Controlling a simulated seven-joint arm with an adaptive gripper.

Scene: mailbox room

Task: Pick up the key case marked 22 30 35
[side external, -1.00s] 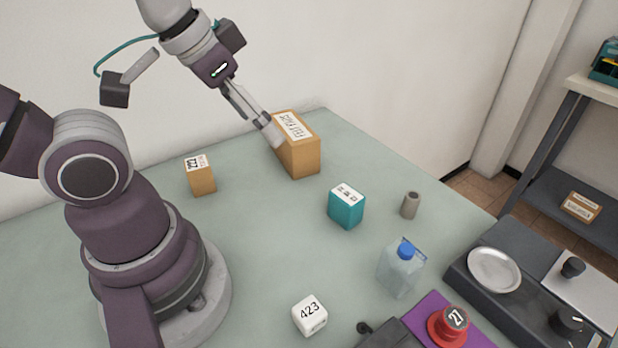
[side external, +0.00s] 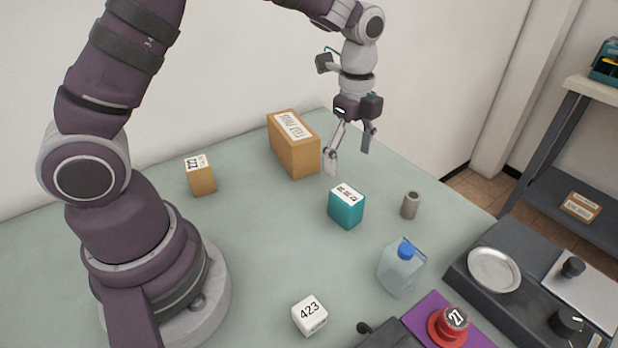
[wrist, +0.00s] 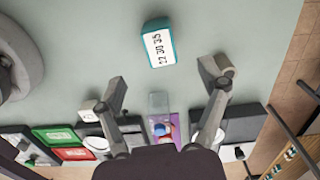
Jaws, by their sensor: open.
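The key case (side external: 346,210) is a small teal block with a white label on top, standing on the green table. In the wrist view the key case (wrist: 159,44) lies beyond the fingertips, near the top centre, and its upside-down label appears to read 22 30 35. My gripper (side external: 350,155) is open and empty, pointing down above the table, behind the case in the side view. In the wrist view my gripper (wrist: 168,92) has its two fingers spread apart, with the case outside the gap and not touched.
A tall cardboard box (side external: 296,155) stands close to my gripper on the left. A grey cylinder (side external: 411,205) and a clear blue-capped bottle (side external: 401,270) stand right of the case. A white 423 cube (side external: 310,316) and a smaller box (side external: 201,178) stand farther off.

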